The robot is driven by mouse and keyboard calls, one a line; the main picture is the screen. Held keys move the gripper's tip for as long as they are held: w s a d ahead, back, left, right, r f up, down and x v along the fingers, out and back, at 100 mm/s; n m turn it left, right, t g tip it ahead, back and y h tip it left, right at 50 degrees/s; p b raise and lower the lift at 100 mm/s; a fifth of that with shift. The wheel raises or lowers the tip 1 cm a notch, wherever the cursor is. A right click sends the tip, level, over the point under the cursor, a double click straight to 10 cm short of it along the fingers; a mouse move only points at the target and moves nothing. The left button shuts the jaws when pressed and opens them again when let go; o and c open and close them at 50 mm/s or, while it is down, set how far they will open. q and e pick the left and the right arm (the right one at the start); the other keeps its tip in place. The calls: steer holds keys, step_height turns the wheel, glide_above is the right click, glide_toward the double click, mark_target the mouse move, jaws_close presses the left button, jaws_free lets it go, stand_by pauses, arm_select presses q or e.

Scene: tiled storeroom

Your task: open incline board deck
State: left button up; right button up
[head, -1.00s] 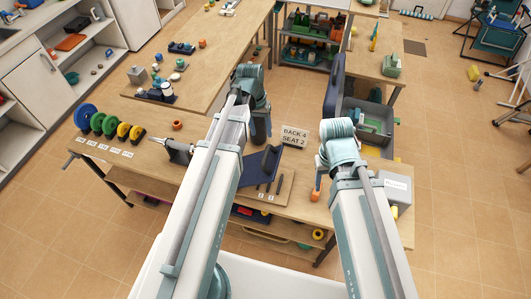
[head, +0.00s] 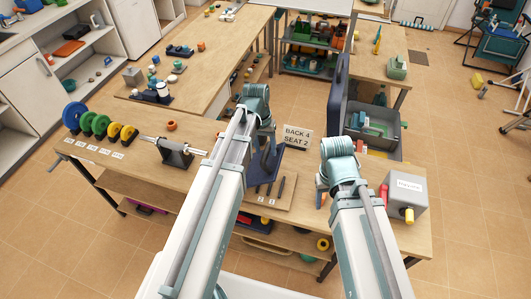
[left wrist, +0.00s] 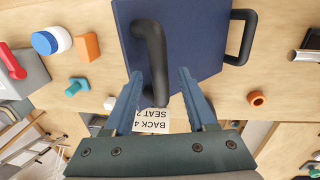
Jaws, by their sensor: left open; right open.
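The incline board's dark blue deck (head: 272,163) is at the middle of the near bench, largely hidden by my left arm in the head view. The left wrist view shows a broad blue deck (left wrist: 195,45) with a thick black bar handle (left wrist: 152,45) across it and a second black handle (left wrist: 241,38) at its side. My left gripper (left wrist: 160,74) is open, its fingertips either side of the bar's near end; contact cannot be told. My right gripper (head: 323,180) is over the bench right of the board, its fingers mostly hidden.
The sign "BACK 4 SEAT 2" (head: 297,137) stands behind the board. A wooden slotted plate (head: 283,195) lies in front. Coloured discs (head: 98,124) and a metal shaft stand (head: 176,152) are left.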

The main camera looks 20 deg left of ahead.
arm_select(q)
steer(key=shift+c, duration=0.4)
jaws_close()
stand_by(1.1)
